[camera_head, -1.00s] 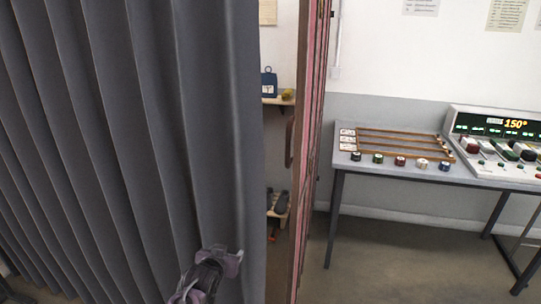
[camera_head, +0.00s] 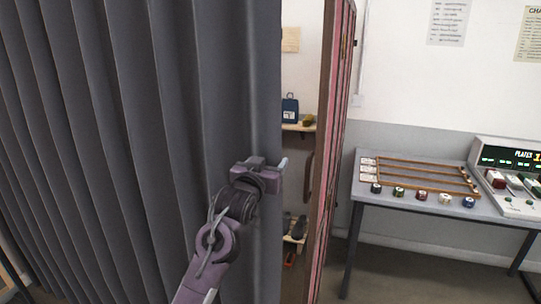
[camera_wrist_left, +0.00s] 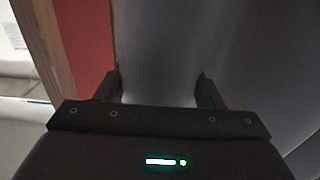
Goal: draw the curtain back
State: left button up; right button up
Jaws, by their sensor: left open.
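The dark grey pleated curtain (camera_head: 140,120) hangs from the top to the bottom of the head view and fills its left half. Its free right edge hangs beside a narrow opening. My left gripper (camera_head: 281,164) is in front of the curtain, close to that edge at mid height. In the left wrist view the two fingers (camera_wrist_left: 160,90) stand wide apart, with grey curtain cloth (camera_wrist_left: 155,45) ahead between them. I cannot tell whether they touch it. My right gripper is out of view.
Right of the opening stands a brown and pink upright panel (camera_head: 328,150). Behind the opening, a shelf (camera_head: 298,127) holds a blue bag (camera_head: 289,109). A grey table (camera_head: 400,201) on the right carries a rack, several small knobs and a control console (camera_head: 512,170).

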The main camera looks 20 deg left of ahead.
pick_arm(q)
jog(key=shift+w, duration=0.8)
jog(key=shift+c, duration=0.4)
grip_shut()
